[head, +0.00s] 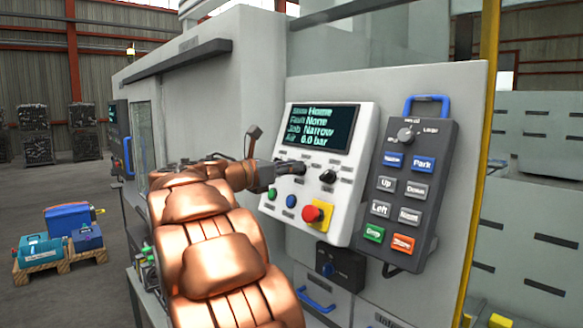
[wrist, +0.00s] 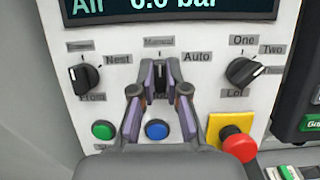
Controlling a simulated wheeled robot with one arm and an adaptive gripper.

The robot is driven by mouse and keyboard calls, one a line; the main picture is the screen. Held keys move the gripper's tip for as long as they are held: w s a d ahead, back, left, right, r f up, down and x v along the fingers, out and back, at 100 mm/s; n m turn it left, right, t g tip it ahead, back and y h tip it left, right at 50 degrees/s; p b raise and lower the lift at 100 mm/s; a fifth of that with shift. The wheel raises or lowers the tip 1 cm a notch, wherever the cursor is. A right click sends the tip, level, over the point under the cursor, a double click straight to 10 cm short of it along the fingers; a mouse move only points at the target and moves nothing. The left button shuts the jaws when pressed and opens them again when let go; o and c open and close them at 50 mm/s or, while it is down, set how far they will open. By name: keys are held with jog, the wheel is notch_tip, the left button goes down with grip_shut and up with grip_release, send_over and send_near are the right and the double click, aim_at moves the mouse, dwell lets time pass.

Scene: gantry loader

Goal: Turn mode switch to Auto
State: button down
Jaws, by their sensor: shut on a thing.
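The mode switch (wrist: 160,77) is a small dark knob on the white control panel (wrist: 205,95), with a "Manual" label above it and an "Auto" label (wrist: 197,57) to its upper right. My gripper (wrist: 160,82) has its two fingers closed around the knob, one on each side. The knob seems to point up towards "Manual"; the fingers hide part of it. In the head view my gripper (head: 290,168) reaches the panel from the left, below the screen, and hides most of the knob.
A left selector (wrist: 79,76) and a right selector (wrist: 244,72) flank the switch. Below are a green button (wrist: 103,129), a blue button (wrist: 157,129) and a red emergency stop (wrist: 238,145). The screen (head: 322,128) reads "Job Narrow". A button pendant (head: 408,190) hangs to the right.

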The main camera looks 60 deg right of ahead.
jog(key=shift+m+p, duration=0.35)
jog(key=shift+m, duration=0.05)
jog(key=shift+r+m+g+p, duration=0.1)
jog(key=shift+m+g+p, duration=0.3)
jog(key=shift+m, duration=0.2)
jog(key=m+g+y, duration=0.1)
jog(key=m, duration=0.2)
jog(key=shift+p, duration=0.3)
jog(key=m, duration=0.2)
jog(key=m+g+y, duration=0.1)
jog(key=m, duration=0.2)
jog(key=shift+m+y, duration=0.3)
jog(key=shift+s+f+m+g+y+p, duration=0.15)
jog(key=shift+m+g+y, duration=0.15)
jog(key=shift+m, duration=0.7)
jog(key=shift+w+f+m+g+y+p, duration=0.1)
jog(key=shift+m+g+y+p, duration=0.15)
jog(key=shift+m, duration=0.75)
jog(key=c, duration=1.2)
grip_release()
jog(key=shift+a+r, duration=0.1)
